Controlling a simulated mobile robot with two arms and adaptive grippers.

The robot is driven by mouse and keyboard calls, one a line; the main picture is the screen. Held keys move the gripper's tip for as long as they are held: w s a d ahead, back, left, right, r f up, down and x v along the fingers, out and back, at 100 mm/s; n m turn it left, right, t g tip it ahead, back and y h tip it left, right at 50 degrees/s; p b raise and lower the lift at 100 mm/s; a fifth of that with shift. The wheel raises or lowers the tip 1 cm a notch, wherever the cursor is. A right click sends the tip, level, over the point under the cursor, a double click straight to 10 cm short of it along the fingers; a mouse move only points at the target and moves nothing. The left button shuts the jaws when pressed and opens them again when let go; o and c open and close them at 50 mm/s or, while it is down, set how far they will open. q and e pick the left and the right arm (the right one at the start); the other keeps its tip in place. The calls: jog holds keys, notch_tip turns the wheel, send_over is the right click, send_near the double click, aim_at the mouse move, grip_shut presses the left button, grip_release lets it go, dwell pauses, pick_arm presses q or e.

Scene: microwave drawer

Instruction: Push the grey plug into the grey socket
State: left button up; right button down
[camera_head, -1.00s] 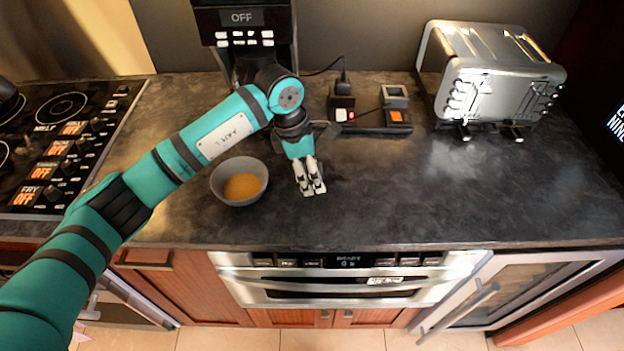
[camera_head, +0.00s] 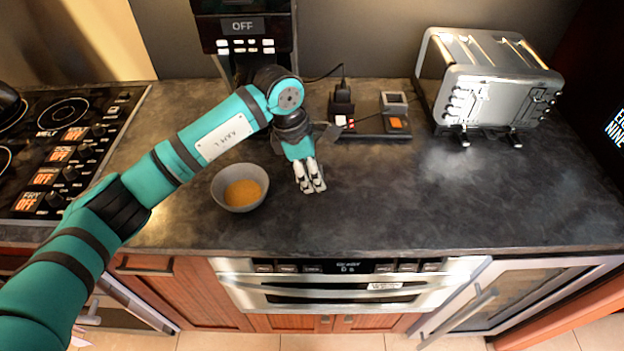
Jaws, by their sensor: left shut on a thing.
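My left gripper (camera_head: 311,186) hangs over the counter, right of the bowl, with its fingers close together and pointing toward the front edge. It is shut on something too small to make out. A power strip (camera_head: 370,134) lies behind it and to the right. A grey square socket (camera_head: 394,101) stands at the strip's right end, above an orange switch. A black plug (camera_head: 343,94) with a cable sits at the strip's left end. A small dark grey piece (camera_head: 331,132) shows beside my wrist; I cannot tell if it is the grey plug. My right gripper is out of view.
A grey bowl (camera_head: 240,188) with orange contents stands just left of my gripper. A coffee machine (camera_head: 242,30) is behind my arm. A steel toaster (camera_head: 495,85) is at the right, a stove (camera_head: 60,150) at the left. The counter (camera_head: 430,200) is clear at front right.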

pick_arm(q)
jog(key=shift+d+p+v, duration=0.2)
jog(key=shift+p+v, duration=0.1)
jog(key=shift+v, duration=0.45)
jog(key=shift+d+p+v, duration=0.15)
jog(key=shift+p+v, duration=0.15)
jog(key=shift+v, duration=0.45)
jog(key=shift+d+p+v, duration=0.2)
jog(key=shift+p+v, duration=0.1)
jog(key=shift+v, duration=0.5)
